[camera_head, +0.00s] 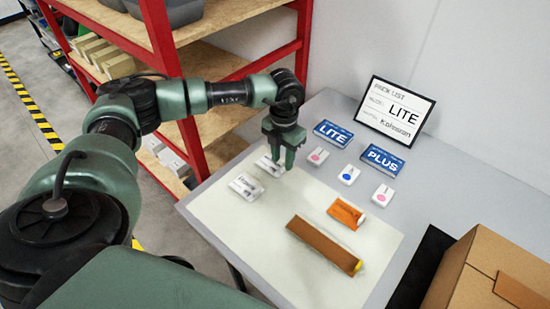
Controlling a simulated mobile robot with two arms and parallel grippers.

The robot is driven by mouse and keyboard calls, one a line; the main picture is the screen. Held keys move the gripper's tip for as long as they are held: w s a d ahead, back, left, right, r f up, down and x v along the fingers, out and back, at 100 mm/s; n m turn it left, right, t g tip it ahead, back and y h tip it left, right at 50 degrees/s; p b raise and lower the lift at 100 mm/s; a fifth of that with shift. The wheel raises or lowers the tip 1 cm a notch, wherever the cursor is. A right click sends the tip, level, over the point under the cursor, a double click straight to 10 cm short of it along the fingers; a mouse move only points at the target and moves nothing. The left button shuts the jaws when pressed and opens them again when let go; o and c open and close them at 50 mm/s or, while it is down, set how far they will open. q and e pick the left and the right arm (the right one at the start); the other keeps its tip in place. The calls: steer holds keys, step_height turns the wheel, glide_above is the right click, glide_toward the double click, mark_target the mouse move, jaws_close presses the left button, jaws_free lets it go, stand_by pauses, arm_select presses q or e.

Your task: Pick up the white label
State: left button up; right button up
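Two small whitish items with dark print lie on the pale mat at its upper left. One is a white label-like piece (246,186) lying in the open. The other white piece (268,166) is close to my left gripper and partly hidden by it. I cannot tell for sure which is the white label. My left gripper (281,160) points down over the far white piece, its two fingers apart with a gap between them. I cannot tell whether the fingertips touch anything. My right gripper is out of view.
An orange piece (346,213) and a long brown bar (324,246) lie on the mat (255,235). Blue LITE (333,133) and PLUS (382,160) boxes, small white devices and a pick-list sign (395,110) stand behind. A cardboard box (480,270) is at right, a red shelf (190,140) at left.

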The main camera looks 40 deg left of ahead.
arm_select(q)
steer(key=shift+f, duration=1.05)
jaws_close()
steer(key=shift+r, duration=0.1)
